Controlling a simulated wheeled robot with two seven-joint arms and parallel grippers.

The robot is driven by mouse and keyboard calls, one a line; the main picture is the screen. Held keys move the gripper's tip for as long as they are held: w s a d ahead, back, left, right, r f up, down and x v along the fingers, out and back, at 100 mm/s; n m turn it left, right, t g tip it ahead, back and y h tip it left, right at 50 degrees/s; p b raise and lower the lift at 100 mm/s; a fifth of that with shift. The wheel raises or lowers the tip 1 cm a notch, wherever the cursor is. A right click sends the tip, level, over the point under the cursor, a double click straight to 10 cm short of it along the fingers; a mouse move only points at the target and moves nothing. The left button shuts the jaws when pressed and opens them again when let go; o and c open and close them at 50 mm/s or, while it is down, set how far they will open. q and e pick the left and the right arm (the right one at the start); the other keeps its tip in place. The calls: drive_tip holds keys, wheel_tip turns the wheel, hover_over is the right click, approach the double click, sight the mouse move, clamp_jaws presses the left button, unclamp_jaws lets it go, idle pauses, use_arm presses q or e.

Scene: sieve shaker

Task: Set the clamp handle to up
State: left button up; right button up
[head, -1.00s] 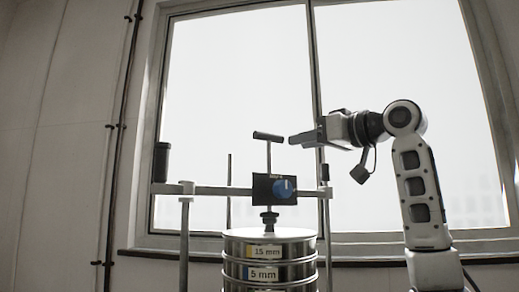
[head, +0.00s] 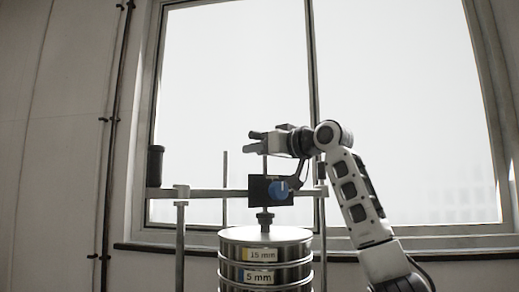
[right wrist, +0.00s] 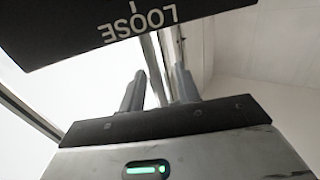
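The clamp handle (head: 255,134) is a dark T-shaped bar on a thin upright rod, above the black clamp block (head: 257,190) with its blue knob. Only the bar's left end shows; my right gripper hides the rest. My right gripper (head: 256,148) lies level at the bar, reaching in from the right. In the right wrist view its two grey fingers (right wrist: 160,90) stand apart, with nothing clearly held between them. I cannot tell whether they touch the handle. A black plate (right wrist: 120,28) marked LOOSE, upside down, fills the top of that view. My left gripper is out of view.
A stack of round metal sieves (head: 262,255), labelled 15 mm and 5 mm, stands below the clamp. A grey crossbar (head: 215,193) on upright posts carries the block, with a black grip (head: 155,165) at its left end. A large window is behind.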

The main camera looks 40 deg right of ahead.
sight(259, 135)
clamp_jaws()
drive_tip(key=shift+r, duration=1.65)
drive_tip(key=shift+d+r, duration=0.1)
drive_tip(key=shift+s, duration=0.1)
unclamp_jaws()
drive_tip(key=shift+r, duration=0.1)
